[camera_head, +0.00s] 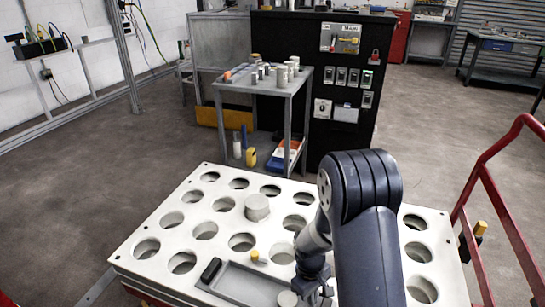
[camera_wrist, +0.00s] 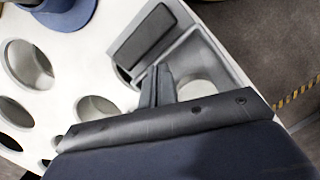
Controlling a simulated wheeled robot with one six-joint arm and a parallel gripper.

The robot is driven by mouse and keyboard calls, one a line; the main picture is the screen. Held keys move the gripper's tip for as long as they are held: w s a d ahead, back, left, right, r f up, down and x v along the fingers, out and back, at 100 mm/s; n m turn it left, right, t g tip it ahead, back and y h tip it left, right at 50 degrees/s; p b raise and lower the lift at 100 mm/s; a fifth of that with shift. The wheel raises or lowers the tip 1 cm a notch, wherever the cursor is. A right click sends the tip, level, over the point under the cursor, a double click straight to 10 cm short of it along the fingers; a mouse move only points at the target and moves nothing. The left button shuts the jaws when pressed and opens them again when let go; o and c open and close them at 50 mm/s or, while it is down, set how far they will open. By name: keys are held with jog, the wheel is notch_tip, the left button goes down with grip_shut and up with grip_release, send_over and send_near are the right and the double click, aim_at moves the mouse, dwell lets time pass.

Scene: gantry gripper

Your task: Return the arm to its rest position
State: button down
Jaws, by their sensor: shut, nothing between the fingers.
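My arm reaches over the white perforated board and is bent at a dark, ribbed joint. My gripper (camera_head: 313,287) hangs low at the front of the board, beside the grey tray (camera_head: 243,285). In the wrist view its fingers (camera_wrist: 157,84) are together and empty, over the tray's edge. Part of the gripper is hidden by my wrist in that view, and my forearm hides part of the board in the head view.
The white board (camera_head: 150,228) has rows of round holes; a pale cylinder (camera_head: 257,206) stands in one. A yellow-topped piece (camera_head: 254,256) and a black block (camera_head: 211,270) are near the tray. A red rail (camera_head: 490,160) rises at right. A grey cart (camera_head: 288,92) stands beyond open floor.

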aim_at(322, 305)
jog(key=shift+s+d, duration=0.95)
jog(key=shift+s, duration=0.15)
jog(key=shift+s+d+f+b, duration=0.15)
jog(key=shift+d+f+b, duration=0.05)
jog(key=shift+b, duration=0.2)
jog(key=shift+a+f, duration=0.15)
jog(key=shift+f, duration=0.2)
